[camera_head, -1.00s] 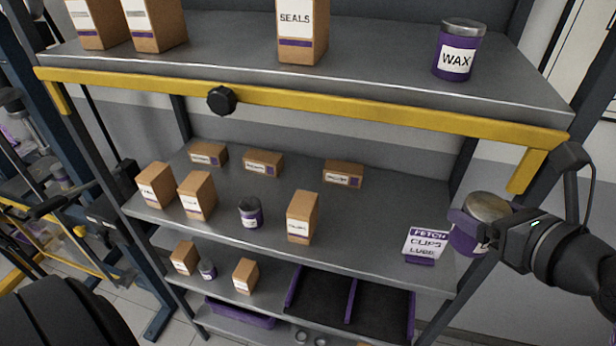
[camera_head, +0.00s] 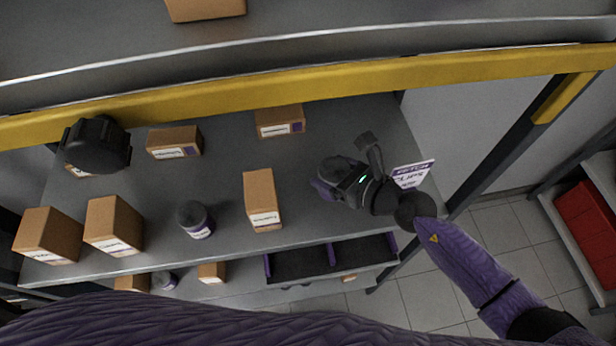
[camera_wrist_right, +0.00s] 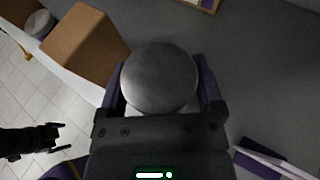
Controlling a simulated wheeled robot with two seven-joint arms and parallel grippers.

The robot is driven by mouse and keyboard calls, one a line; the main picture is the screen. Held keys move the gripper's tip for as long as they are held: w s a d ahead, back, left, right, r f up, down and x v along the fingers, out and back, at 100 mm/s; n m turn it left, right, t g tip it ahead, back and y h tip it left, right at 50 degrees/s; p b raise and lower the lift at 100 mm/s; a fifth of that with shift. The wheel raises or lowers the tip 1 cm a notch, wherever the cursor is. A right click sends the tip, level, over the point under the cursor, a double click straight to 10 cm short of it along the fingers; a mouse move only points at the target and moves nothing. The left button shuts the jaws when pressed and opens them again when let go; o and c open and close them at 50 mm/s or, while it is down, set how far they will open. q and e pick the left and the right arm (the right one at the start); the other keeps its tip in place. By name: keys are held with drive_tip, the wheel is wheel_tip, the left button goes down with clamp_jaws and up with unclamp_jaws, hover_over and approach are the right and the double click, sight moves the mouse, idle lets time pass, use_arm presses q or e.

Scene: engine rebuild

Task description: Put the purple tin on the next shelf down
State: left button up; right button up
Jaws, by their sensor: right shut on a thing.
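My right gripper (camera_head: 326,186) is over the right part of the shelf below the yellow-edged one, between an upright cardboard box (camera_head: 262,200) and a small sign card (camera_head: 412,174). In the right wrist view it is shut on the purple tin, whose round silver lid (camera_wrist_right: 160,78) shows between the fingers. The tin's side is hidden there, and the gripper mostly covers it in the head view. I cannot tell whether its base touches the shelf (camera_head: 225,168). A dark gripper, seemingly my left one (camera_wrist_right: 56,137), hangs over the floor in the right wrist view, fingers apart.
A dark purple tin (camera_head: 196,220) and several cardboard boxes (camera_head: 113,226) stand on the same shelf to the left. The yellow beam (camera_head: 300,85) and upper shelf overhang it. Dark bins (camera_head: 300,262) sit below. A red crate (camera_head: 590,225) is far right.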

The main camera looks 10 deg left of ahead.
drive_tip(key=shift+s+a+f+b, duration=0.1)
drive_tip(key=shift+s+f+b, duration=0.2)
drive_tip(key=shift+f, duration=0.3)
drive_tip(key=shift+s+a+f+b, duration=0.15)
drive_tip(key=shift+s+f, duration=0.2)
drive_tip(key=shift+f, duration=0.2)
drive_tip(key=shift+a+f+b, duration=0.25)
drive_tip(key=shift+f+b, duration=0.4)
drive_tip(key=shift+f, duration=0.25)
drive_tip(key=shift+w+f+b, duration=0.3)
drive_tip(key=shift+f+b, duration=0.1)
drive_tip(key=shift+f, duration=0.25)
drive_tip(key=shift+w+f+b, duration=0.3)
drive_tip(key=shift+f+b, duration=0.1)
drive_tip(key=shift+f, duration=0.2)
drive_tip(key=shift+d+r, duration=0.15)
drive_tip(key=shift+s+r, duration=0.15)
drive_tip(key=shift+f, duration=0.25)
drive_tip(key=o, duration=1.3)
use_arm(q)
drive_tip(key=f, duration=0.1)
drive_tip(key=a+f, duration=0.1)
drive_tip(key=f, duration=0.3)
drive_tip(key=shift+a, duration=0.3)
use_arm(e)
drive_tip(key=shift+r, duration=0.1)
